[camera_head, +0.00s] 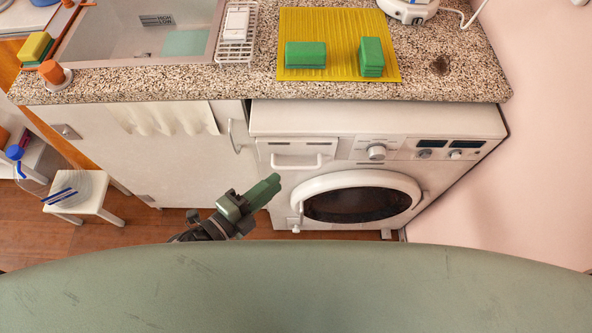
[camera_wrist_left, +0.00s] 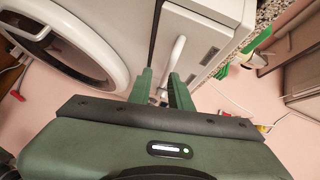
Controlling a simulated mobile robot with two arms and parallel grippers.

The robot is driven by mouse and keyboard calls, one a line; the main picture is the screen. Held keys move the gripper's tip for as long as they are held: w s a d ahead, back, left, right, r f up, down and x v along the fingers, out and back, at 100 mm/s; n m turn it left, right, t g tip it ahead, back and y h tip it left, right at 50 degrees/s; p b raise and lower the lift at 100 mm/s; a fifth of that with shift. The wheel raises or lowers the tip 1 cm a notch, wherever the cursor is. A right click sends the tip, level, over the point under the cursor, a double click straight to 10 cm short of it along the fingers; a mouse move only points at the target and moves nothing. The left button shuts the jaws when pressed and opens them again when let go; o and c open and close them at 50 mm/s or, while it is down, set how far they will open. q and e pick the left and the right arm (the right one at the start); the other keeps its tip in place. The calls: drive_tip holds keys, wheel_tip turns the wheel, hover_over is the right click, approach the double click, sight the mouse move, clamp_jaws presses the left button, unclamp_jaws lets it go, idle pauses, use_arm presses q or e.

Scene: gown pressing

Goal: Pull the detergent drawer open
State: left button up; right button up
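The washing machine (camera_head: 380,125) stands under the counter. Its detergent drawer (camera_head: 275,148) is at the upper left of its front and looks flush with it. The drawer has a white bar handle (camera_head: 298,166), which also shows in the left wrist view (camera_wrist_left: 174,58). My left gripper (camera_head: 272,187) is in front of the machine, below and left of the handle in the head view. In the left wrist view its two green fingers (camera_wrist_left: 160,88) are apart, with the handle beyond the gap between them. I cannot tell whether they touch it. My right gripper is not in view.
The round washer door (camera_head: 362,203) is shut, to the right of my gripper. A white cabinet (camera_head: 160,150) with a handle is at its left. The speckled counter (camera_head: 200,82) holds green blocks (camera_head: 305,55) on a yellow mat. A green surface (camera_head: 300,290) fills the foreground.

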sight(298, 167)
use_arm(q)
drive_tip(key=shift+m+h, duration=0.3)
drive_tip(key=shift+m, duration=0.1)
drive_tip(key=x, duration=0.2)
drive_tip(key=p+x, duration=0.1)
drive_tip(key=x, duration=0.2)
drive_tip(key=r+x, duration=0.1)
drive_tip(key=x, duration=0.2)
drive_tip(key=shift+s+d+r, duration=0.1)
drive_tip(key=shift+s+d, duration=0.25)
clamp_jaws()
idle(0.7)
